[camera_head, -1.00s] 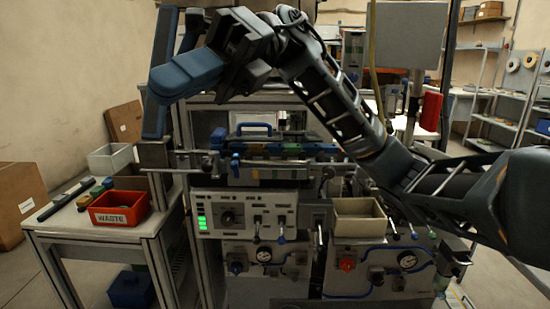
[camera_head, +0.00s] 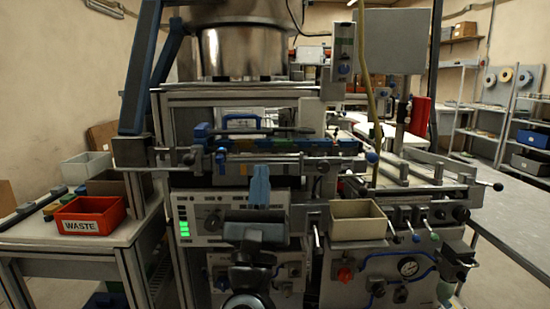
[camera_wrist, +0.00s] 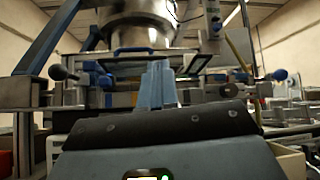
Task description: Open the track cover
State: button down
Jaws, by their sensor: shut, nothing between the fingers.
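A blue arched handle (camera_head: 240,116) stands on a long, narrow dark cover with blue parts, which looks like the track cover (camera_head: 290,145) and lies across the top of the machine. It looks closed. A similar handle shows left of the fingers in the wrist view (camera_wrist: 132,49). My gripper (camera_head: 260,168) has light blue fingers pressed together and empty. It points forward at the machine, in front of and below the cover, touching neither handle nor cover as far as I can see. The fingertips also show in the wrist view (camera_wrist: 158,64). My gripper hides part of the front panel.
A large metal bowl (camera_head: 240,50) sits above the cover. Rods with dark blue knobs (camera_head: 372,158) stick out near it. A beige bin (camera_head: 357,222) is at the front right, and a red WASTE bin (camera_head: 90,217) stands on the left side table.

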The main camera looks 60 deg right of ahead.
notch_tip(320, 180, down, 6)
jog(key=t+y, duration=0.1)
jog(key=y, duration=0.2)
jog(key=shift+s+a+r+p+x, duration=0.1)
jog(key=shift+a+r+p+x, duration=0.2)
jog(key=shift+p+x, duration=1.25)
jog(key=shift+s+a+r+p+x, duration=0.15)
jog(key=shift+r+p+x, duration=0.2)
jog(key=shift+x, duration=2.4)
jog(key=shift+s+a+r+p+x, duration=0.1)
jog(key=shift+a+r+p+x, duration=0.5)
jog(key=shift+x, duration=1.5)
